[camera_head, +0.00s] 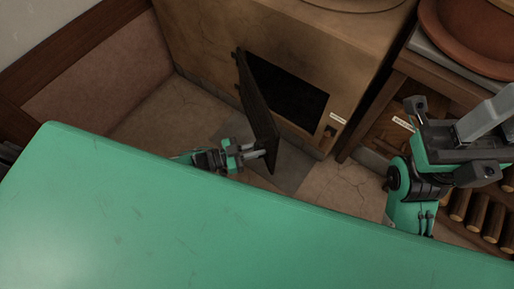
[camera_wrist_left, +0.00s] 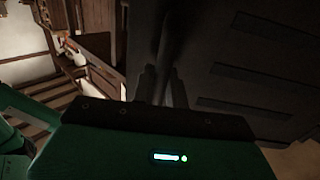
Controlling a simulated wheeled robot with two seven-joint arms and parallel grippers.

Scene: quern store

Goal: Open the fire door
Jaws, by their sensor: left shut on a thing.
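The fire door (camera_head: 258,100) is a dark, thin panel standing swung out from the black opening (camera_head: 288,95) in the stained tan block. It is hinged at the opening's left side. My left gripper (camera_head: 262,149) is at the door's lower free edge, its fingers shut on the door's handle. In the left wrist view the dark door (camera_wrist_left: 245,45) fills the right side, and the fingers (camera_wrist_left: 163,88) close on a dark bar; its exact form is lost in shadow. My right gripper (camera_head: 485,120) is at the right edge, away from the door; its jaws are unclear.
My green body covers the front. Round logs (camera_head: 478,212) lie at lower right. A dark grey floor plate (camera_head: 289,170) lies below the opening. Floor left of the door is clear.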

